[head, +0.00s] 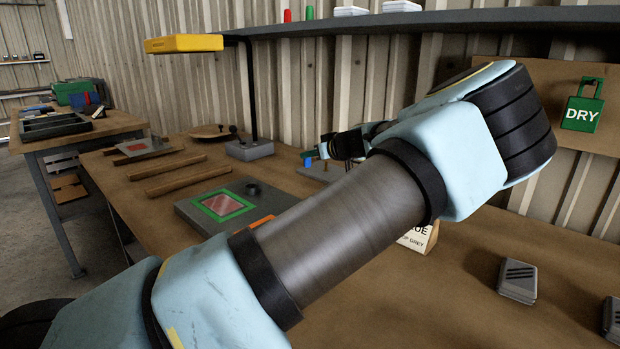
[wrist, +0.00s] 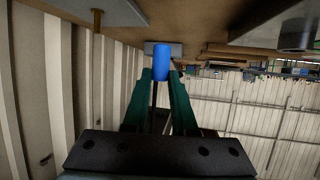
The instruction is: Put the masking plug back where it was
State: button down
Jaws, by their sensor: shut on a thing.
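The masking plug appears to be the blue cylinder (wrist: 161,62) at my fingertips in the wrist view. My gripper (wrist: 160,85) has its green fingers shut on it. In the head view my gripper (head: 322,152) is above the back of the bench, beyond my forearm, with a bit of blue (head: 308,161) at its tip. The plug looks held off the bench, near a grey plate (head: 315,172) partly hidden by my arm. A red plug-like piece (head: 287,16) and a green one (head: 309,13) stand on the upper shelf.
A grey fixture (head: 190,212) with a green-framed window lies on the bench left of my forearm. A yellow lamp (head: 184,43) on a post stands behind. The grey shelf (head: 430,20) overhangs the back. Grey blocks (head: 518,281) lie at right; my arm hides mid-bench.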

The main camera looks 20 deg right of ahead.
notch_tip(320, 180, down, 6)
jog(key=shift+r+p, duration=0.1)
jog(key=shift+p, duration=0.5)
jog(key=shift+f+b, duration=0.35)
jog(key=c, duration=0.7)
grip_release()
jog(key=shift+r, duration=0.1)
jog(key=shift+r+p, duration=0.1)
jog(key=shift+p, duration=0.2)
jog(key=b+v, duration=0.2)
jog(key=v, duration=0.5)
jog(key=shift+s+r, duration=0.15)
jog(key=shift+s, duration=0.1)
